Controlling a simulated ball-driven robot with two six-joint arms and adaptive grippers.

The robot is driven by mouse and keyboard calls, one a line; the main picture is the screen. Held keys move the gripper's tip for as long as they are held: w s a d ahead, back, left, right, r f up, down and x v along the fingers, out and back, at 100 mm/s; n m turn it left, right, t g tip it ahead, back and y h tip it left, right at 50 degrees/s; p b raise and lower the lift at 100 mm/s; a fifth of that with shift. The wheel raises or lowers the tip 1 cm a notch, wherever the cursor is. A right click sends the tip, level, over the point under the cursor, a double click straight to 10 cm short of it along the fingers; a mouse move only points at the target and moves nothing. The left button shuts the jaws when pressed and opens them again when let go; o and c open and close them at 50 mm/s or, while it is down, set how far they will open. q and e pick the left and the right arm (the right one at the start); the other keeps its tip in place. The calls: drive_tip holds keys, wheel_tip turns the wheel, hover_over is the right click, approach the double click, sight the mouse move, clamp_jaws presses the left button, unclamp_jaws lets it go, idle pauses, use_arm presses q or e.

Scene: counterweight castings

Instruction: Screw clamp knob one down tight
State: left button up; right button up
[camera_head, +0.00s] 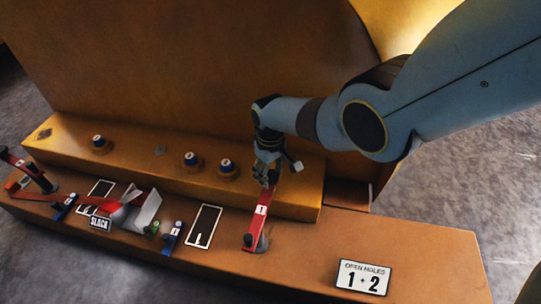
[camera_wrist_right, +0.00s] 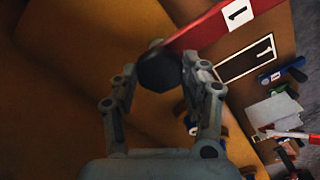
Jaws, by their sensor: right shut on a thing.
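The red clamp bar labelled 1 (camera_head: 262,211) runs from a grey post (camera_head: 260,243) on the front shelf up to the raised step. It also shows in the right wrist view (camera_wrist_right: 212,29). A dark round knob (camera_wrist_right: 160,69) sits at its far end. My right gripper (camera_head: 267,172) reaches down over that end. In the right wrist view its two fingers (camera_wrist_right: 160,80) are shut on the knob, one on each side. The knob is mostly hidden by the fingers in the head view. Whether it is seated tight cannot be told. My left gripper is not in view.
Several capped studs, such as one near the middle (camera_head: 190,160), stand on the step. A second red clamp (camera_head: 28,168) is at far left. A SLACK label (camera_head: 100,224), blue pieces and a grey-white folded item (camera_head: 146,213) lie on the shelf. An OPEN HOLES sign (camera_head: 363,278) is at right.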

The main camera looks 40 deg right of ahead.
sight(270, 175)
drive_tip(key=shift+w+r, duration=0.15)
drive_tip(key=shift+w, duration=0.05)
drive_tip(key=o, duration=1)
drive_tip(key=shift+o, duration=0.8)
drive_tip(key=shift+s, duration=0.1)
wheel_tip(270, 175, up, 12)
